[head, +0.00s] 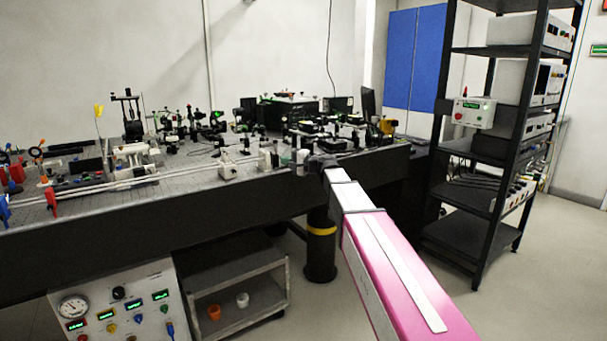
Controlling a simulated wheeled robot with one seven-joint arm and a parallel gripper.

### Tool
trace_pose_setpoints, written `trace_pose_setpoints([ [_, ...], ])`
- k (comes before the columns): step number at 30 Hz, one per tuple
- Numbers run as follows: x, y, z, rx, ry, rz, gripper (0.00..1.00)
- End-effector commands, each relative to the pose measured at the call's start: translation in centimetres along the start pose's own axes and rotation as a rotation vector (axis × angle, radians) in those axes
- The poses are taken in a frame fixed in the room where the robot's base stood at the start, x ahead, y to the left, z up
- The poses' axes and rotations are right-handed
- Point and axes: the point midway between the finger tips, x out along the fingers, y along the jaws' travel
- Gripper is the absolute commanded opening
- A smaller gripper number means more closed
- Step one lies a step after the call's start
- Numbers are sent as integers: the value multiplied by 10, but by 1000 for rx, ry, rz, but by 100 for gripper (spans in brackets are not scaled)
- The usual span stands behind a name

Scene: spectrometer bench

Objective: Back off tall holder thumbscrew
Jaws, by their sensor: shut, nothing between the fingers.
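My pink and white arm reaches from the lower right to the front edge of the optical bench (230,200). My gripper (305,161) is at its far end, small and dark over the bench's front edge, shut and empty. Small white and grey mounts (268,159) stand just left of it. Several dark holders and posts crowd the bench behind. A tall dark upright mount (131,118) stands at the back left, but I cannot tell whether it is the tall holder. No thumbscrew can be made out at this size, and my arm end hides part of the bench.
A black rack (478,150) with instruments stands at right. Below are a grey cart (235,272) and a control panel with a gauge (125,305). Floor is clear between bench and rack.

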Motion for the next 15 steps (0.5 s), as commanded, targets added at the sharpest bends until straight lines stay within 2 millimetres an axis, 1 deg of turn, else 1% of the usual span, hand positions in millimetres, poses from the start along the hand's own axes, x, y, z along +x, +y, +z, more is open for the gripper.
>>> trace_pose_setpoints([
  [1, 6, 0, -1, 0, -1, 0, 0],
  [4, 11, 0, 0, 0, -2, 0, 0],
  [15, 18, -1, -1, 1, -6, -3, 0],
])
